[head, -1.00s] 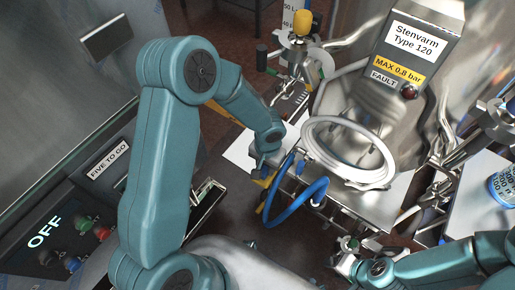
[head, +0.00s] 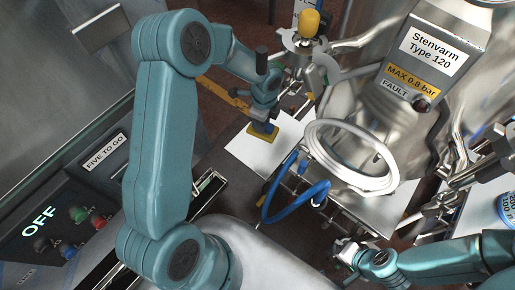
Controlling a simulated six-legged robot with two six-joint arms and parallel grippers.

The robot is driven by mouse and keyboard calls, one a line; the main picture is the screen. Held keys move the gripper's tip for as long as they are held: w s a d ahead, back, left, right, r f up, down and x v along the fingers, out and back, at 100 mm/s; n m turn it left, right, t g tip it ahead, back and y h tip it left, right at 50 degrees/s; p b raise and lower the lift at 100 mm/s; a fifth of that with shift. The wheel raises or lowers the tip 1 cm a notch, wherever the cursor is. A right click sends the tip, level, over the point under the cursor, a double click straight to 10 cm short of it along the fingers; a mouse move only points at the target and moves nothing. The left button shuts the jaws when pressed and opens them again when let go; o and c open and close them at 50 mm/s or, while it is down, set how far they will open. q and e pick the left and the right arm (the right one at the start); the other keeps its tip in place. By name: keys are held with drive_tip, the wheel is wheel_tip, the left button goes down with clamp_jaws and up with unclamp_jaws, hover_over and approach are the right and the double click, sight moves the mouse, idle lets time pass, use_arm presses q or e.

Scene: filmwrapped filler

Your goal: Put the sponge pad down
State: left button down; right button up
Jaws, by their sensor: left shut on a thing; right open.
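A metal stand with a yellow cap (head: 310,22) is close behind my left gripper. A control panel (head: 65,225) is at left.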

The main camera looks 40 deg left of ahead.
use_arm(q)
drive_tip(key=a+m, duration=0.1)
drive_tip(key=m, duration=0.1)
drive_tip(key=w+a+r+m, duration=0.1)
drive_tip(key=m, duration=0.1)
drive_tip(key=a+m, duration=0.1)
drive_tip(key=m, duration=0.1)
drive_tip(key=shift+w+a+r+m, duration=0.15)
drive_tip(key=shift+w+r+m, duration=0.1)
drive_tip(key=shift+m, duration=0.15)
drive_tip(key=shift+f, duration=0.4)
wheel_tip(320, 180, down, 19)
drive_tip(key=shift+f, duration=0.1)
drive_tip(key=shift+f+b, duration=0.15)
drive_tip(key=shift+b, duration=0.25)
drive_tip(key=c, duration=0.8)
unclamp_jaws()
drive_tip(key=shift+w, duration=0.1)
